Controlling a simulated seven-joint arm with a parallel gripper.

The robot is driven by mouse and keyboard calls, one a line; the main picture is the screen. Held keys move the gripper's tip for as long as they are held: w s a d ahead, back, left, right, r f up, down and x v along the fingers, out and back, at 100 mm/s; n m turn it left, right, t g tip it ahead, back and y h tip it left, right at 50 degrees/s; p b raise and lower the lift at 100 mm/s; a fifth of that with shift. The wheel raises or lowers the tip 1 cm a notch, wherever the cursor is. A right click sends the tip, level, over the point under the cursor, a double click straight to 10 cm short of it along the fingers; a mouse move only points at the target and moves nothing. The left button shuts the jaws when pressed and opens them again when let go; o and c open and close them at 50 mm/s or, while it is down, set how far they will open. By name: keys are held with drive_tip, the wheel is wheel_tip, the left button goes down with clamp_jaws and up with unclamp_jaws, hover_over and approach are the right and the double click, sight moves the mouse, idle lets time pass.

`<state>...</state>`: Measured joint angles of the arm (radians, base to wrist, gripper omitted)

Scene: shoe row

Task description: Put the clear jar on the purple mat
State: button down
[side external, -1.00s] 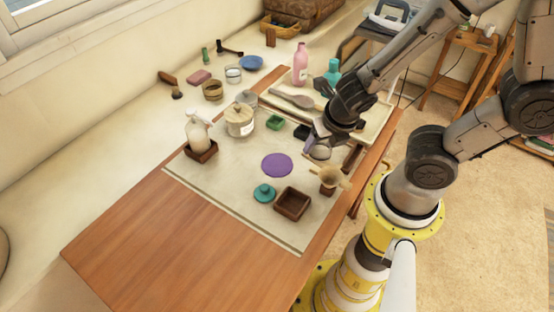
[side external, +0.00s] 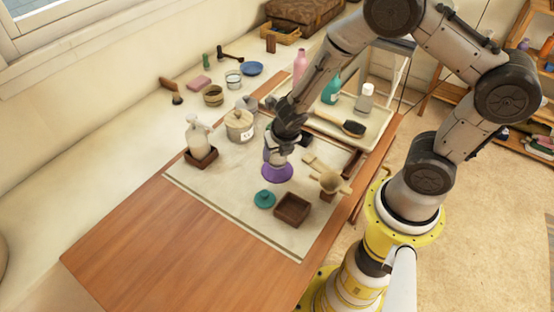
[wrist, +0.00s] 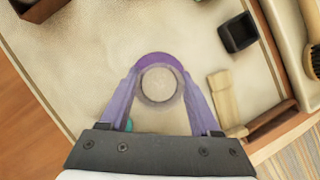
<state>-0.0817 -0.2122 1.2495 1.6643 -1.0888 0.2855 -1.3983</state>
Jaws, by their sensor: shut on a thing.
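The clear jar (wrist: 159,85) shows in the wrist view as a pale round top between the two fingers of my gripper (wrist: 159,98). My gripper is shut on it. The round purple mat (wrist: 155,59) shows as a rim beyond and around the jar. In the side external view my gripper (side external: 277,158) points down over the purple mat (side external: 277,176), and the fingers mostly hide the jar. The jar is over the mat; I cannot tell whether it touches it.
A teal lidded pot (side external: 265,199) and a dark square tray (side external: 292,208) stand in front of the mat. A wooden cup (side external: 329,183) is to the right, a lidded canister (side external: 239,124) behind left, and a pump bottle (side external: 198,138) at left.

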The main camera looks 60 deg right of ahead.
sight(277, 160)
drive_tip(key=shift+f, duration=1.5)
drive_tip(key=shift+f, duration=0.1)
drive_tip(key=shift+f, duration=0.1)
drive_tip(key=shift+c, duration=0.5)
unclamp_jaws()
